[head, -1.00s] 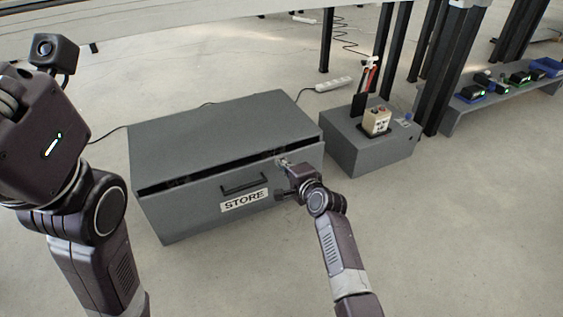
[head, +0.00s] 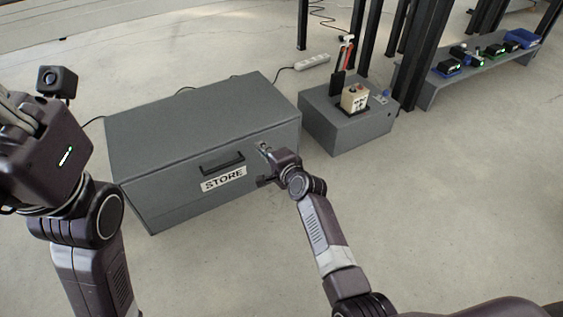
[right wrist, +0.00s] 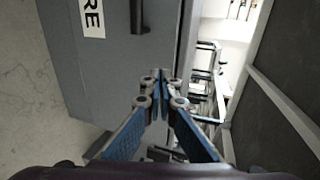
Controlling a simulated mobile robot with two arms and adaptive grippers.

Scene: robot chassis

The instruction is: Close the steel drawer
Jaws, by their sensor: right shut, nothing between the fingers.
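The grey steel drawer (head: 185,207) is in a box-shaped unit (head: 200,120) on the floor. It has a dark bar handle (head: 222,163) and a white STORE label (head: 223,179). No gap shows along its top edge in the head view; its front sits flush. My right gripper (head: 264,150) is shut and empty, at the right part of the drawer front, right of the handle. In the right wrist view its fingers (right wrist: 157,84) meet in front of the grey face; contact cannot be made out. My left arm (head: 45,150) is raised at the left, its fingertips out of view.
A smaller grey box (head: 345,125) with a beige control unit (head: 354,97) stands right of the drawer unit. A power strip (head: 312,62) lies behind. Dark posts (head: 425,60) and a low shelf (head: 480,65) are farther right. The floor in front is clear.

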